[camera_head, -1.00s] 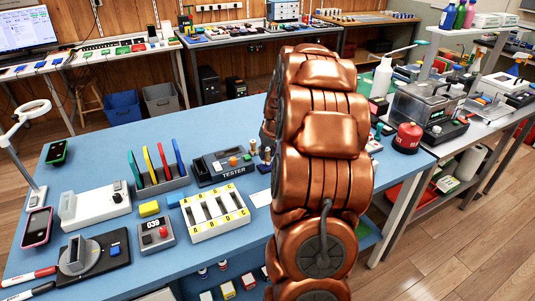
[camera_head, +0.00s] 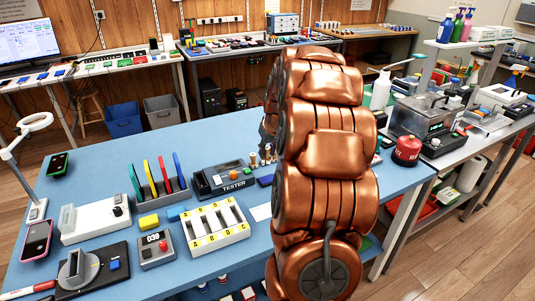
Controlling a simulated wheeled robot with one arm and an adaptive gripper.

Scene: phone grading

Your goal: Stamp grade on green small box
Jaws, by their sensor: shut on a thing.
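My copper arm rises through the middle of the view and covers part of the blue table (camera_head: 125,145). My gripper is hidden behind it, so what it holds does not show. Small stamps with wooden-looking handles (camera_head: 253,160) stand just left of the arm, beside the tester (camera_head: 222,180). A dark blue pad (camera_head: 265,181) lies in front of them, and a white card (camera_head: 261,212) lies nearer. I cannot pick out a green small box on the table; the arm may hide it.
A white tray with lettered slots (camera_head: 243,231), a rack of coloured plates (camera_head: 158,188), a yellow block (camera_head: 148,221) and a counter box (camera_head: 156,249) fill the table's middle. Phones (camera_head: 37,240) lie at the left. A side bench with a red canister (camera_head: 406,151) stands right.

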